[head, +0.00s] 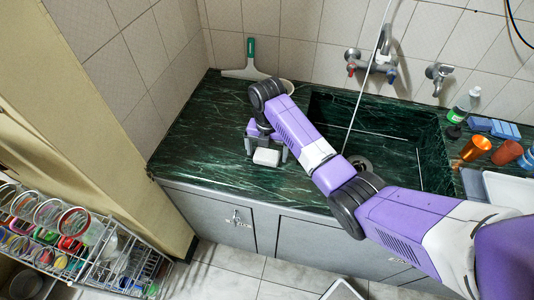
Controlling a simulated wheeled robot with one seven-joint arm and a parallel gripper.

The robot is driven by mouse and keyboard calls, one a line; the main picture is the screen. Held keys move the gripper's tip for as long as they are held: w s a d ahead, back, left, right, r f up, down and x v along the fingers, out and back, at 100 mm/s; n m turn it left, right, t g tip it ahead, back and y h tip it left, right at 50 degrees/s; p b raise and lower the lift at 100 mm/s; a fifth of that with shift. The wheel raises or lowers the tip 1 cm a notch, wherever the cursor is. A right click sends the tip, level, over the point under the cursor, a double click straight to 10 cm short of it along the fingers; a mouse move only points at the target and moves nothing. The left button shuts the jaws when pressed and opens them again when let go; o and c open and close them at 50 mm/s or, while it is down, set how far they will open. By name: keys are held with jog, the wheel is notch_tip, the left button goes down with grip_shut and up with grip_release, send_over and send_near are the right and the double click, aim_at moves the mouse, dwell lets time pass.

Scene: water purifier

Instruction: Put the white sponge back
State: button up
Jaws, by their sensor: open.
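The white sponge (266,157) is a small pale block low over the green marble counter, near its front edge. My gripper (266,149) is over the counter, left of the sink. It is open, with one dark finger on each side of the sponge. I cannot tell whether the fingers touch the sponge or whether it rests flat on the counter.
The sink basin (400,150) is right of my gripper, under my arm. A squeegee (250,62) and a partly hidden bowl (288,86) are at the back wall. A dish rack (130,262) is at lower left.

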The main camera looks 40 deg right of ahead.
aim_at(267, 154)
notch_tip(267, 154, up, 11)
dwell(0.3)
dwell(0.5)
